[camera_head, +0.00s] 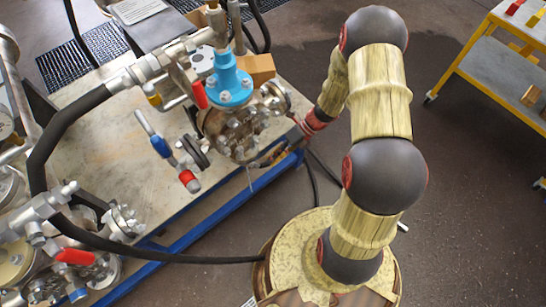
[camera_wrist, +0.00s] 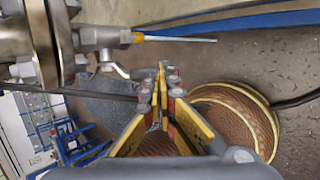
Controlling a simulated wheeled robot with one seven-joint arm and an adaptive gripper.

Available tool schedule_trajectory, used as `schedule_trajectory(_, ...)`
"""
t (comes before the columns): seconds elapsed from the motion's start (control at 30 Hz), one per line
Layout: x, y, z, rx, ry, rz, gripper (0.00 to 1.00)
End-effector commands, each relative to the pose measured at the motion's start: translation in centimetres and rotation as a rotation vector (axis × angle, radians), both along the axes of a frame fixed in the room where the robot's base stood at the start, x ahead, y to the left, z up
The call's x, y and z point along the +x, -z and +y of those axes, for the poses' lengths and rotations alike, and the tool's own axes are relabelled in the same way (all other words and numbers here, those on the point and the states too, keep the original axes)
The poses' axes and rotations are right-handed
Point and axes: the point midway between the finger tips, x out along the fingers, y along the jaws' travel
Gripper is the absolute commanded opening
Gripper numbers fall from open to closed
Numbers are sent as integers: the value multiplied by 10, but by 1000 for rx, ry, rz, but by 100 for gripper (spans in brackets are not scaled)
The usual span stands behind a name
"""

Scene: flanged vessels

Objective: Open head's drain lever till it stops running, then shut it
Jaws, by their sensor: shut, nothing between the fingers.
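The vessel head (camera_head: 232,125), a round metal flanged body under a blue fitting, stands at the front edge of the bench. In the wrist view its drain valve (camera_wrist: 105,37) is at upper left, with a yellow-ringed outlet (camera_wrist: 139,38). A thin pale streak (camera_wrist: 180,39) leaves this outlet and looks like a running stream; a faint thread also shows below the head in the head view. A grey bent lever (camera_wrist: 116,69) reaches from the valve toward my fingertips. My gripper (camera_wrist: 161,75) is shut and empty beside its end; I cannot tell whether they touch.
Other valves with a blue-gripped handle (camera_head: 160,146) and red handles (camera_head: 75,256) stand on the bench (camera_head: 130,165) to the left. Black hoses (camera_head: 50,130) cross the bench. Open floor (camera_head: 470,220) lies to the right, with a yellow-framed cart (camera_head: 490,70) beyond.

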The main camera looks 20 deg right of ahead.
Motion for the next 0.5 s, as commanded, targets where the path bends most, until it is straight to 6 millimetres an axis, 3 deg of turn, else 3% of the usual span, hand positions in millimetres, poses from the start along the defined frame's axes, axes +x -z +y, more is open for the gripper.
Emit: schedule_trajectory(0.5,-2,18,6,188,3,64,0)
